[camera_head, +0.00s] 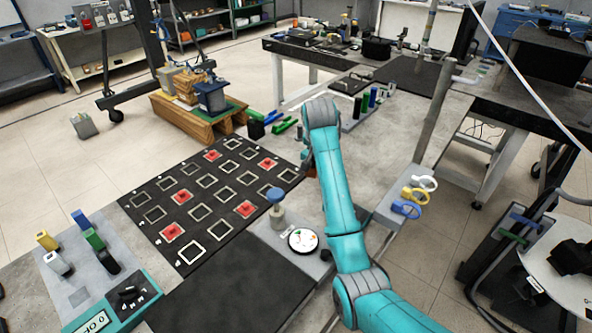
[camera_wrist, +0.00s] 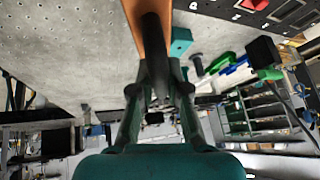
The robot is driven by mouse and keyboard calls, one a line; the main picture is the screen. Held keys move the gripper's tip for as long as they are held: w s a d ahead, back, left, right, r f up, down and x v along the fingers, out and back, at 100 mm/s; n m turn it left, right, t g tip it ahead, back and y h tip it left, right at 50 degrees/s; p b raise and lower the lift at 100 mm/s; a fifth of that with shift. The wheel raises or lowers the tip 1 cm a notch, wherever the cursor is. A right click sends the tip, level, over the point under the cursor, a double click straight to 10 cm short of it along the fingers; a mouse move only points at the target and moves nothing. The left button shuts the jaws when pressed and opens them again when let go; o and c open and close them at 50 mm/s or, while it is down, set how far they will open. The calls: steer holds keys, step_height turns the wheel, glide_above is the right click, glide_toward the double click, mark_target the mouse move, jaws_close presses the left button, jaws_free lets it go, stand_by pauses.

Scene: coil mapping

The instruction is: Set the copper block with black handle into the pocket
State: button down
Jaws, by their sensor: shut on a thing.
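The copper block (camera_wrist: 146,25) shows as an orange-brown strip at the top of the wrist view, with its black handle (camera_wrist: 154,60) pointing toward the camera. My gripper (camera_wrist: 160,88) is shut on the black handle, one finger on each side. In the head view my arm hides most of the gripper, and the block cannot be made out clearly. A black board (camera_head: 150,186) with white square outlines, several filled red, lies left of my arm. I cannot tell which place is the pocket.
A blue-topped post (camera_head: 276,205) and a round dial (camera_head: 303,240) stand between board and arm. A wooden stand (camera_head: 195,125) is at the back.

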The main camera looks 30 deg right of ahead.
steer(key=shift+f, duration=4.25)
steer(key=shift+f, duration=0.1)
steer(key=c, duration=1.2)
jaws_free()
steer(key=shift+s+f, duration=0.1)
steer(key=shift+o, duration=0.2)
